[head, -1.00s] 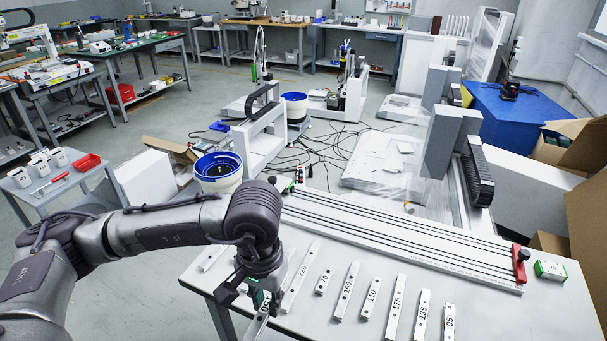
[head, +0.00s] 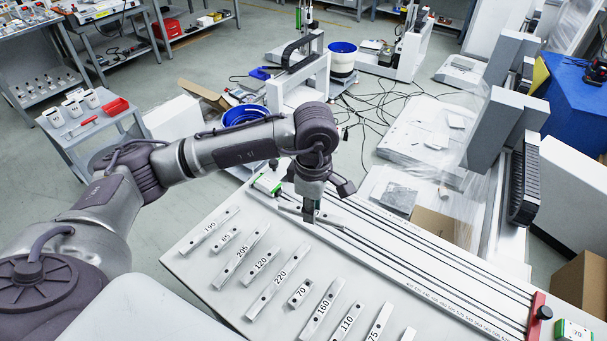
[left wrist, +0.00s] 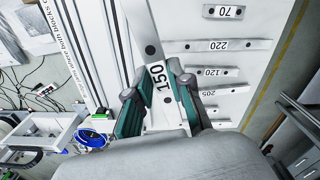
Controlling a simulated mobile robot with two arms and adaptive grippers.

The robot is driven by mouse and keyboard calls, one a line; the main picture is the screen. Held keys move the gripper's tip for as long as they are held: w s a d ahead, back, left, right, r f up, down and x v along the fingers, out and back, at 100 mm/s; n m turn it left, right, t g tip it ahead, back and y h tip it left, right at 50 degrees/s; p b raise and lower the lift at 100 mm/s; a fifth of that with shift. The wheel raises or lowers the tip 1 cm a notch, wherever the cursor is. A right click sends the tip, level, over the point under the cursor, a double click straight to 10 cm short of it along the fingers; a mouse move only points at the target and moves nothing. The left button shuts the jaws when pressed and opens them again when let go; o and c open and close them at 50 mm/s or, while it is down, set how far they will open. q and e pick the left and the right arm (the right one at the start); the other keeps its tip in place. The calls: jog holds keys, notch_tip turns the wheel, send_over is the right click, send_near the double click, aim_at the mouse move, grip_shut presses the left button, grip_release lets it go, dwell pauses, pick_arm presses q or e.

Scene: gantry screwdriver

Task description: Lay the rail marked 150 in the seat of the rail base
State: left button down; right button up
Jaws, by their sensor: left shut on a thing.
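My left gripper (head: 309,213) is shut on the pale metal rail marked 150 (left wrist: 150,47). In the left wrist view, the dark green fingers (left wrist: 158,98) grip its sides around the number. One end of the rail shows beyond the fingers, with dark holes in it. The rail base is a long white plate with dark lengthwise lines. I cannot tell whether the rail touches its seat. My right gripper is not in view.
Several marked rails lie on the near side of the table, including 220 (head: 279,282), 120 (head: 260,264) and 70 (head: 300,293). A small green and white block (head: 268,183) is at the base's left end. A red end piece (head: 535,315) is at its right end.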

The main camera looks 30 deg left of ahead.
pick_arm(q)
jog(key=w+a+f+n+p, duration=0.1)
jog(key=w+a+n+p, duration=0.2)
jog(key=n, duration=1)
jog(key=w+a+f+n+p, duration=0.1)
jog(key=w+a+n+p, duration=0.3)
jog(key=n, duration=0.9)
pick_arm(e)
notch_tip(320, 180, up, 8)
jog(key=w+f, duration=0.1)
pick_arm(q)
jog(key=f+n+b, duration=0.1)
jog(key=f+n, duration=0.1)
jog(key=w+f+n+b, duration=0.1)
jog(key=f+n+b, duration=0.2)
jog(key=f+n, duration=0.2)
jog(key=shift+w+d+b, duration=0.25)
jog(key=shift+w+b, duration=0.1)
jog(key=shift+b, duration=0.05)
jog(key=shift+f, duration=0.6)
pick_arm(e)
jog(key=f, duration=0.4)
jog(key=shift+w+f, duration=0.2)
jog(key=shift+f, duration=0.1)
pick_arm(q)
jog(key=shift+r, duration=0.1)
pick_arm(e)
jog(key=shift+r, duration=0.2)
